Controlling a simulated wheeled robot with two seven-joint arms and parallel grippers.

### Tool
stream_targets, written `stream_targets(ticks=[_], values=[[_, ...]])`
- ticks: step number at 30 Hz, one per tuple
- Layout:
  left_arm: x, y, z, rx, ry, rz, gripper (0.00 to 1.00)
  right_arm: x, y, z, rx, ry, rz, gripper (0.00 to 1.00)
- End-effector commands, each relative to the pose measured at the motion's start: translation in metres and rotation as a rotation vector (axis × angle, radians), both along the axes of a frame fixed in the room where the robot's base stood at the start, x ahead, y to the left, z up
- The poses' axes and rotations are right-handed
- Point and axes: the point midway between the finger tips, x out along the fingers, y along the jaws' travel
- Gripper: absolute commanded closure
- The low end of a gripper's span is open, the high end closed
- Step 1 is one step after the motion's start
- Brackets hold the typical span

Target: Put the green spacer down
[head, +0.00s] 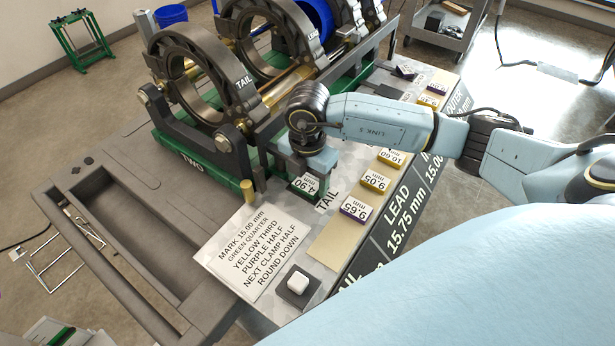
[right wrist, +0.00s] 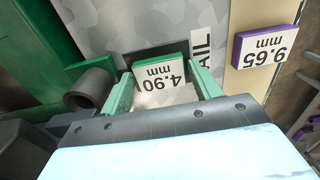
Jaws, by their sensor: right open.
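The green spacer, labelled 4.90 mm, lies label up on a dark patch beside the TAIL lettering in the head view (head: 306,184). In the right wrist view the green spacer (right wrist: 161,72) sits between the two green fingers of my right gripper (right wrist: 163,84). The fingers are open, one on each side of it; whether either touches it I cannot tell. In the head view my right gripper (head: 304,178) points down over the spacer and partly hides it. My left gripper is not in view.
A purple spacer marked 9.65 (head: 355,210) and several yellow ones, including 9.05 (head: 375,181), lie on the tan strip to the right. The clamp machine (head: 205,85) stands close behind and left. An instruction card (head: 252,247) and white button (head: 298,283) are in front.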

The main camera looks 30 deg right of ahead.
Motion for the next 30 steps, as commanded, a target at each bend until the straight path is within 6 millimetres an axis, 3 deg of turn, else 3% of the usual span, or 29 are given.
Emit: stream_targets(ticks=[5, 15, 21, 30], values=[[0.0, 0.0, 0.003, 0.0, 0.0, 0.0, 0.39, 0.001, 0.0, 0.011, 0.0, -0.003, -0.001, 0.37], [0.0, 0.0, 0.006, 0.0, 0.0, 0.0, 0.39, 0.001, 0.0, 0.08, 0.001, -0.004, 0.001, 0.37], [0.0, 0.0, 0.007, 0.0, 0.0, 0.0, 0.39, 0.001, 0.0, 0.112, 0.001, -0.003, 0.0, 0.37], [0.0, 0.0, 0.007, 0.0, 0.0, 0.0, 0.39, 0.0, 0.0, 0.124, 0.0, 0.0, 0.0, 0.37]])
